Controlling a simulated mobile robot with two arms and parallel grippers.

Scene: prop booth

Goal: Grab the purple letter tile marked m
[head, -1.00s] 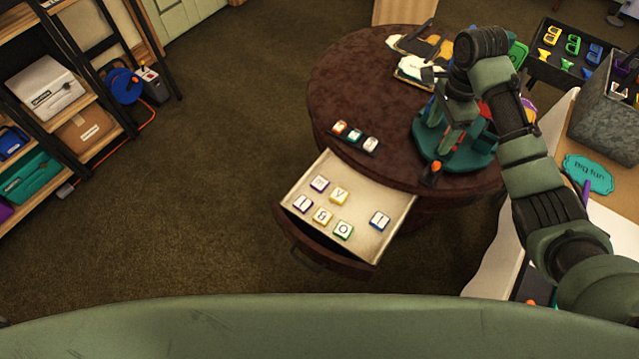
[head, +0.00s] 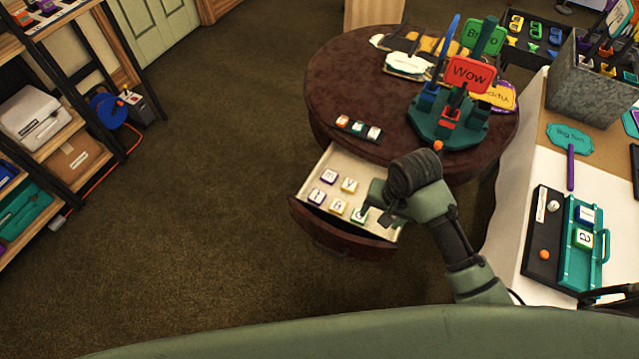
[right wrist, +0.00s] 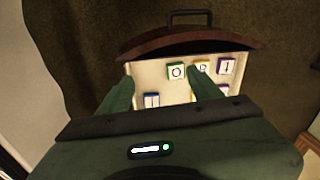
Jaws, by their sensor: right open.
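The open drawer (head: 306,218) of the round table holds several letter tiles. A purple-edged tile (head: 329,176) at the back left of the group looks like the m, though its letter is small. Another purple tile (head: 317,196), marked like an l or I, lies in front of it and shows in the right wrist view (right wrist: 226,66). My right gripper (head: 370,208) is over the drawer's right part, right of both purple tiles. In the right wrist view its fingers (right wrist: 160,74) are apart and empty, near the green O tile (right wrist: 176,71). My left gripper is out of view.
Yellow tiles (head: 348,185) (head: 337,206) lie close beside the purple ones. A blue tile (right wrist: 151,100) shows between my fingers. The round table (head: 350,80) carries a sign stand (head: 450,128) and a small tile rack (head: 357,129). Open carpet lies left.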

